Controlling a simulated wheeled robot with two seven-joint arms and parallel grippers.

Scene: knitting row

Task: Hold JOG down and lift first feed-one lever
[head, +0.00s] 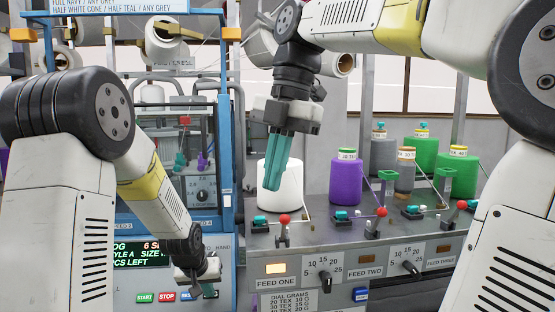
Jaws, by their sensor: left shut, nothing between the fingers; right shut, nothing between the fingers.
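The feed-one lever (284,220), with a red ball knob, stands on the left end of the grey feed console. My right gripper (272,187) is shut and empty, with teal fingers pointing down. In the picture it is above the lever and in front of the white cone (287,200); contact with the cone cannot be told. My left gripper (195,289) is shut, low at the button row of the blue-framed machine, right of the red STOP button (167,297). No JOG button can be made out; the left gripper covers part of the row. Whether it presses anything cannot be told.
A green START button (145,297) and a lit display (140,253) sit beside my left arm. The feed-one lamp (276,268) glows. A purple cone (346,180) and more levers, such as the feed-two lever (381,213), stand to the right.

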